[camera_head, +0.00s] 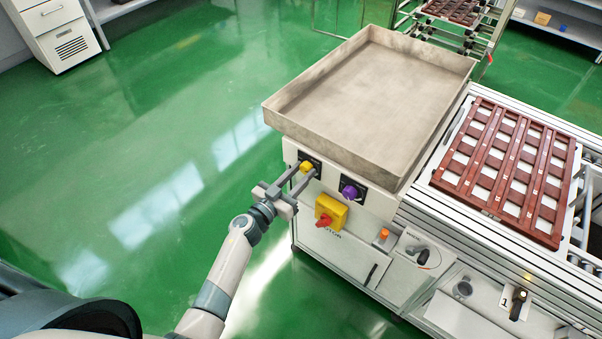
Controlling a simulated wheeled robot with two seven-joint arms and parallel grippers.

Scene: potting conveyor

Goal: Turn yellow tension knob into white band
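The yellow tension knob (306,167) sits on a dark plate on the machine's front panel, below the grey tray. My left gripper (300,178) reaches up to it from the lower left, with one finger on each side of the knob. The fingers look spread around the knob; I cannot tell whether they touch it. A white band cannot be made out on the dial at this size. My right gripper is not in view.
A purple knob (349,191) is just right of the yellow one. Below is a yellow box with a red switch (324,220), then an orange button (383,234). The empty grey tray (375,85) overhangs the panel. A brown rack (510,165) lies on the conveyor. Green floor (130,150) at left is clear.

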